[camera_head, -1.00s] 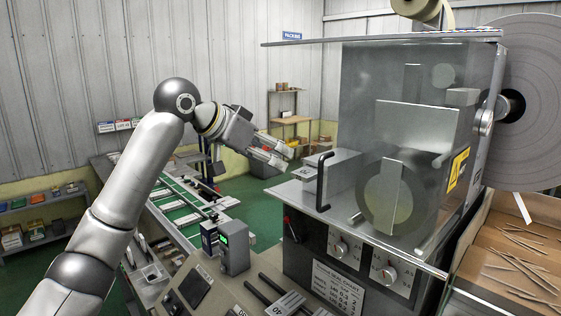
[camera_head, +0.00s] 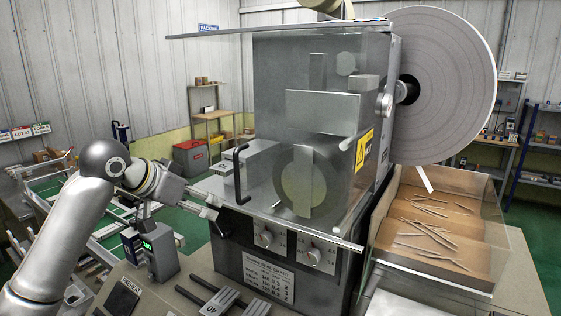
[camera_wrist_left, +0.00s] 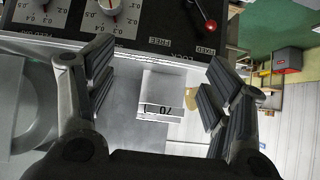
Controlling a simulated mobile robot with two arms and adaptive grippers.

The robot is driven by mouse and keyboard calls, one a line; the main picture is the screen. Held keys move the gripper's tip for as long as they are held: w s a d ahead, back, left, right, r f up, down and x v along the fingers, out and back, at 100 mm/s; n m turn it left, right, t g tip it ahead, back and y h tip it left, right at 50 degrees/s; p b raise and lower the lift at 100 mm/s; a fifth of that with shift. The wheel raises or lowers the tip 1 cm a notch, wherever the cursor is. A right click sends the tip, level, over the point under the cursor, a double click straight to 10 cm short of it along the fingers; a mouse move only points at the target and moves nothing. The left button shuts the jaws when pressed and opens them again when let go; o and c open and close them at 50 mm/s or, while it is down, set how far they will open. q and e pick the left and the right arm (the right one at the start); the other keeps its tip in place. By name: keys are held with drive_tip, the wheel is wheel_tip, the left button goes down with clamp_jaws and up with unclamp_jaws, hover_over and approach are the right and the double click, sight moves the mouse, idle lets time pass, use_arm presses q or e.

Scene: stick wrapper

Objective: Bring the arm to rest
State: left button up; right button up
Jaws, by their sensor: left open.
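My left gripper (camera_head: 212,204) is open and empty, in the air to the left of the wrapping machine (camera_head: 300,130) and close to its front left corner. In the left wrist view my left gripper (camera_wrist_left: 160,98) shows its two fingers spread wide. A grey block with a black mark (camera_wrist_left: 160,95) appears between the fingers in that view, with nothing gripped. My left arm (camera_head: 62,235) comes in from the lower left. My right gripper is not in view.
The machine's clear cover has a dark handle (camera_head: 238,175). A large paper reel (camera_head: 445,90) is at its right, above a bin of sticks (camera_head: 430,235). A small unit with a green display (camera_head: 160,255) stands below my gripper. A conveyor (camera_head: 45,190) is at the left.

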use_arm(q)
drive_tip(key=s+d+f+g, duration=0.1)
drive_tip(key=s+f, duration=0.4)
drive_tip(key=f, duration=0.5)
drive_tip(key=s+d+f+n+y, duration=0.1)
drive_tip(key=s+d+f, duration=0.1)
drive_tip(key=s+f, duration=0.5)
drive_tip(key=s+d+f+g, duration=0.1)
drive_tip(key=s+f, duration=0.2)
drive_tip(key=f, duration=0.9)
drive_tip(key=s+a+f+n+g+y, duration=0.1)
drive_tip(key=s+a+f+n+y, duration=0.3)
drive_tip(key=s, duration=0.8)
drive_tip(key=s+a+f+m+g+h, duration=0.15)
drive_tip(key=s+f, duration=0.45)
drive_tip(key=s, duration=0.6)
wheel_tip(320, 180, down, 32)
drive_tip(key=s+f+g+y+b, duration=0.1)
drive_tip(key=g+b, duration=0.1)
drive_tip(key=b, duration=0.6)
drive_tip(key=s+a+f+b, duration=0.1)
drive_tip(key=s+f+b, duration=0.2)
drive_tip(key=s+f, duration=0.5)
drive_tip(key=s+a+f+b, duration=0.1)
drive_tip(key=s+f+b, duration=0.2)
drive_tip(key=s+f, duration=0.6)
wheel_tip(320, 180, down, 6)
drive_tip(key=shift+s+a+f+g, duration=0.15)
drive_tip(key=shift+a+f+g, duration=0.05)
drive_tip(key=shift+a+g, duration=0.2)
